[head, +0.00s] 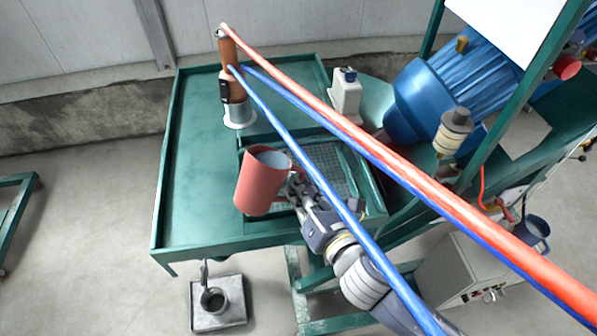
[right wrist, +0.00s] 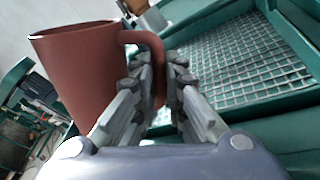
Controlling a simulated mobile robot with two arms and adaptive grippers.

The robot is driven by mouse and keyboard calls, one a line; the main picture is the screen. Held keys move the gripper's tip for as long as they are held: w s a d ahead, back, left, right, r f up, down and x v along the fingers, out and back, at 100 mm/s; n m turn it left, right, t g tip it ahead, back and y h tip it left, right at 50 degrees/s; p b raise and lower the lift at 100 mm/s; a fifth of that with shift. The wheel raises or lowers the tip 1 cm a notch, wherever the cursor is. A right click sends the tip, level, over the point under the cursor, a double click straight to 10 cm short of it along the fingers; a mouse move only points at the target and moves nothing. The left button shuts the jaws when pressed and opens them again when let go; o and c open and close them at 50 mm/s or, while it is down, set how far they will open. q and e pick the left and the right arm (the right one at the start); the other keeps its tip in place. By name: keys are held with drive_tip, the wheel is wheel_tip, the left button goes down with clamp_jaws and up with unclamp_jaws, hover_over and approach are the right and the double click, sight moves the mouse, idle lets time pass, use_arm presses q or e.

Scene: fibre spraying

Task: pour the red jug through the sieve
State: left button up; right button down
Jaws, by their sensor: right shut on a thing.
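The red jug (head: 262,183) is near the front of the green bench, by the left front corner of the sieve. My right gripper (head: 296,191) is shut on its handle. The jug is roughly upright with its mouth up, and its inside looks pale grey. In the right wrist view the jug (right wrist: 85,75) is left of the fingers (right wrist: 160,85), which close around the handle. The sieve, a wire mesh in a green frame, (head: 335,180) lies right of the jug; it also shows in the right wrist view (right wrist: 240,62). My left gripper is out of view.
Red and blue hoses (head: 360,132) cross above the bench to a brown-handled tool (head: 230,70). A white bottle (head: 346,92) stands behind the sieve, and a blue drum (head: 425,95) is at the right. The bench's left half (head: 190,160) is clear.

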drive_tip(key=shift+s+r, duration=0.15)
drive_tip(key=shift+r, duration=0.05)
drive_tip(key=shift+w+d+m, duration=0.1)
drive_tip(key=shift+w+m, duration=0.15)
drive_tip(key=shift+m, duration=0.05)
drive_tip(key=shift+s, duration=0.2)
drive_tip(key=shift+w+f, duration=0.1)
drive_tip(key=shift+f, duration=0.05)
